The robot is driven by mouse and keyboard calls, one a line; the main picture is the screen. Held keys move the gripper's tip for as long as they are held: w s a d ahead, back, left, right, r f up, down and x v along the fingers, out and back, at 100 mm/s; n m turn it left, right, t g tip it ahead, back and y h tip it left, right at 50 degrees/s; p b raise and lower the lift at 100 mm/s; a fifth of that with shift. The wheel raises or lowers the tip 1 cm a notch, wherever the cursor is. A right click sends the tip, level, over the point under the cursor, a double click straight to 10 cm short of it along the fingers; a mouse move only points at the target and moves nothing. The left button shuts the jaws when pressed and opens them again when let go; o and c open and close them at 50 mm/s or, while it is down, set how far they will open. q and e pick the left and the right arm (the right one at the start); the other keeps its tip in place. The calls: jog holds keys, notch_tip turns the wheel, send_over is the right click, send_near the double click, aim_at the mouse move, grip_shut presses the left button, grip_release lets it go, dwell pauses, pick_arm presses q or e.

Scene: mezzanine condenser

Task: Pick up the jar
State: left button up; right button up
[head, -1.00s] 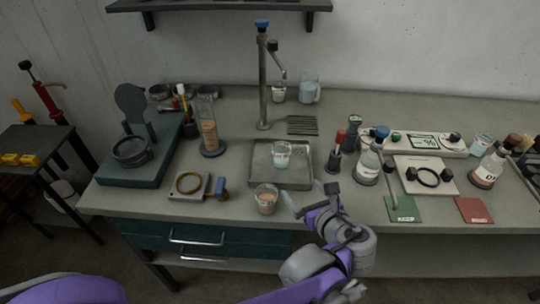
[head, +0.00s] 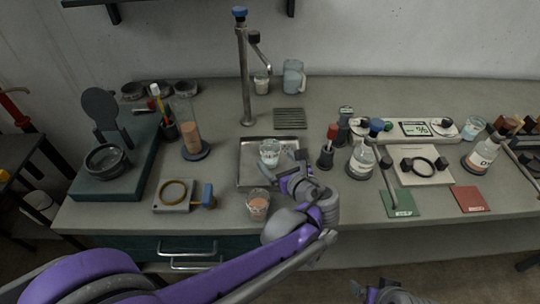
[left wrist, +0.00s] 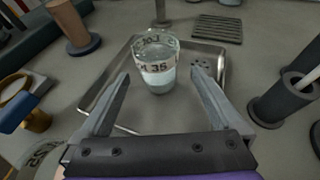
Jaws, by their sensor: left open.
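A clear glass jar (head: 269,153) with pale liquid stands upright in the metal tray (head: 246,180) in the head view.
A glass with orange contents (head: 258,205) stands in front of the tray, close to my left arm. A tall tap (head: 244,75) rises behind the tray.

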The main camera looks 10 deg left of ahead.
aim_at(274, 159)
pick_arm(q)
jog(key=x, duration=0.4)
jog(key=shift+w+a, duration=0.15)
jog(key=shift+a, duration=0.15)
jog(key=shift+c, duration=0.3)
jog(key=c, duration=1.4)
